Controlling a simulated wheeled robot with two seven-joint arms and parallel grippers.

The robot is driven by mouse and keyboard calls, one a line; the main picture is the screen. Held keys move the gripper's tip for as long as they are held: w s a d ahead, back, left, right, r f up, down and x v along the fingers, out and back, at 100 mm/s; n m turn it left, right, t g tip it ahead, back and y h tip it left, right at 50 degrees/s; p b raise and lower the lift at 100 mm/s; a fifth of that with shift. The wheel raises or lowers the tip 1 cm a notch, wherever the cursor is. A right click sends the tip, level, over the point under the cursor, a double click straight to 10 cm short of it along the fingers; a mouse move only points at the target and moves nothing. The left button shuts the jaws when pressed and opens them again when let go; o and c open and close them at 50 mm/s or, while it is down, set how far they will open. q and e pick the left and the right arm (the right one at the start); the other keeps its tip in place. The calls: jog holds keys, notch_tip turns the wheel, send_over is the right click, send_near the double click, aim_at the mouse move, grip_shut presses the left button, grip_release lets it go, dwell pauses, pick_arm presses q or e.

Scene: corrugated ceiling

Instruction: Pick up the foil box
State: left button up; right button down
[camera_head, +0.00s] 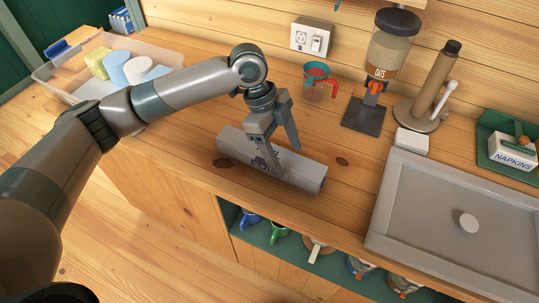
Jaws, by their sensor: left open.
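The foil box (300,176) is a long grey box lying on the wooden counter (352,212) near its front edge, with dark lettering on its front. My left gripper (273,148) is open and points down at the box's left half. One finger is in front of the box and hides part of it; the other is towards its back side. I cannot tell whether the fingers touch the box. My right gripper is not in view.
A clear bin (47,75) with cups stands at the back left. Behind the box are a measuring cup (318,89), an oats dispenser (391,47) and a paper-towel stand (417,112). A grey tray (415,205) lies at right. A shelf with mugs is below.

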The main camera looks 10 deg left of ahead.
aim_at(290, 161)
pick_arm(q)
jog(key=shift+f, duration=0.2)
jog(key=shift+d+f+p, duration=0.3)
jog(key=shift+f+p, duration=0.1)
jog(key=shift+p, duration=0.1)
jog(key=p+x, duration=0.1)
jog(key=x, duration=0.2)
jog(key=shift+w, duration=0.1)
jog(key=shift+d+f+p, duration=0.2)
jog(key=shift+f+p, duration=0.1)
jog(key=shift+f, duration=0.3)
jog(key=c, duration=1.3)
